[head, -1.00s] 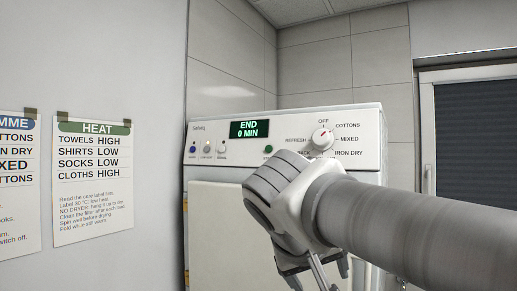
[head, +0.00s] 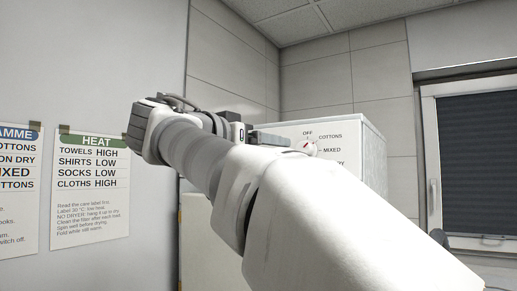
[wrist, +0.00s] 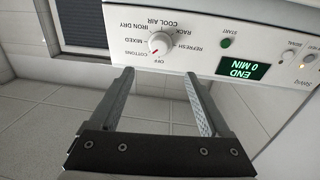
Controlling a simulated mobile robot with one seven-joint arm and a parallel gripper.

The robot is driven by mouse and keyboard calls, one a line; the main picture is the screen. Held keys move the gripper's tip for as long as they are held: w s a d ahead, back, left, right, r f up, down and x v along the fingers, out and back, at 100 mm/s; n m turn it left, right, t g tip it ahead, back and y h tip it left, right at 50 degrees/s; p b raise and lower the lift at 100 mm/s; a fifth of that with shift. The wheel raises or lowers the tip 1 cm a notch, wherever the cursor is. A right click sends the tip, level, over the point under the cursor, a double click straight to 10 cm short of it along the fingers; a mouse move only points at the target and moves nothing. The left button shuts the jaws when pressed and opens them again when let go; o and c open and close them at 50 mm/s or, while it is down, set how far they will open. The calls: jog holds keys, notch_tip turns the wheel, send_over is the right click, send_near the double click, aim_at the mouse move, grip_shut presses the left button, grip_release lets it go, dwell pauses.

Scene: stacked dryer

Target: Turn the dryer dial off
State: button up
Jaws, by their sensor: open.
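The dial (wrist: 160,43) is a round white knob with a red mark, on the white front panel of the dryer (head: 356,150). The wrist view shows the panel upside down, with labels around the dial. The red mark seems to lie on the COTTONS and OFF side; its exact setting is too small to tell. The dial also shows in the head view (head: 310,148), right of my arm. My gripper (wrist: 157,74) is open and empty. Its fingertips point toward the panel, with the dial in line with the gap between them, beyond the tips and apparently apart from them.
The panel display (wrist: 243,69) reads END 0 MIN, and a green START button (wrist: 226,43) is beside it. In the head view my arm hides much of the dryer. A HEAT notice (head: 92,185) hangs on the left wall, and a window with a dark blind (head: 480,160) is at right.

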jog(key=p+x, duration=0.3)
jog(key=x, duration=1.1)
grip_shut()
jog(key=shift+f+n, duration=0.1)
jog(key=shift+n, duration=0.3)
jog(key=n+y+b, duration=0.1)
jog(key=n, duration=0.3)
jog(key=n+t+b, duration=0.1)
jog(key=n, duration=0.4)
jog(key=shift+d+n+t+y, duration=0.2)
jog(key=shift+n+t+y, duration=0.1)
jog(key=shift+y, duration=0.1)
